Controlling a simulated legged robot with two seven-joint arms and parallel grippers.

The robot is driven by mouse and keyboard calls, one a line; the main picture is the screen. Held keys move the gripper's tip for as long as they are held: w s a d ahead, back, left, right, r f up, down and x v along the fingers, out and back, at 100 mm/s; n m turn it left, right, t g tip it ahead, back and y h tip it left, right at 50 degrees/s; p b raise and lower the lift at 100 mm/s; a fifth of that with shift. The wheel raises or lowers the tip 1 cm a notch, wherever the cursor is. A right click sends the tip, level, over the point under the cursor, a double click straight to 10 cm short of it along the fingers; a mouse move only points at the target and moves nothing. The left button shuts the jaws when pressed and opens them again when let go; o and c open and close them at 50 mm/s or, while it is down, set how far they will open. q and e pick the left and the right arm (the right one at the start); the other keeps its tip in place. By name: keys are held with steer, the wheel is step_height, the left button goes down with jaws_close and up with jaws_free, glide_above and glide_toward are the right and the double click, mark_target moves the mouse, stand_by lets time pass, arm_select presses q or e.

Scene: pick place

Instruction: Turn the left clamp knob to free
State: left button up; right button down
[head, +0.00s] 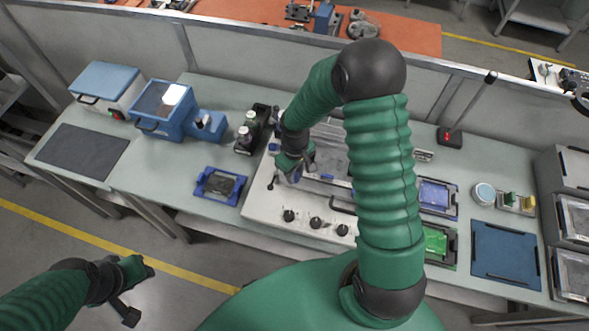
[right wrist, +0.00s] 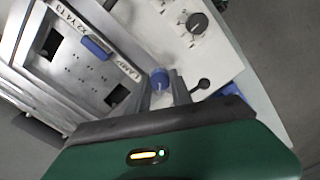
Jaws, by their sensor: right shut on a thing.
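The left clamp knob is a small round blue knob (right wrist: 159,78) on the white machine panel (right wrist: 222,62), beside a label that seems to read CLAMP. My right gripper (right wrist: 162,88) is shut on this knob, with one dark finger on each side of it. In the head view my right gripper (head: 295,176) reaches down to the left part of the white machine (head: 262,205), and a bit of blue shows at its tips. My left gripper (head: 138,290) hangs over the floor at lower left, away from the bench; its fingers are unclear.
Several black knobs (head: 315,222) line the machine's front, and a metal plate with a blue piece (right wrist: 97,47) lies beside the clamp knob. A dark bottle rack (head: 248,143) and a blue tray (head: 211,196) stand left of the machine. The bench front between tray and black mat (head: 80,152) is clear.

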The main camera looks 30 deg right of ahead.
steer(key=n+p, duration=0.1)
steer(key=n, duration=0.1)
steer(key=n+p, duration=0.1)
steer(key=n, duration=0.1)
steer(key=shift+s+d+r+n, duration=0.1)
steer(key=shift+r+n, duration=0.05)
steer(key=shift+n, duration=0.15)
steer(key=shift+n+p, duration=1.1)
steer(key=shift+n, duration=1.2)
steer(key=c, duration=1.3)
jaws_free()
steer(key=shift+o, duration=0.8)
steer(key=shift+d, duration=0.15)
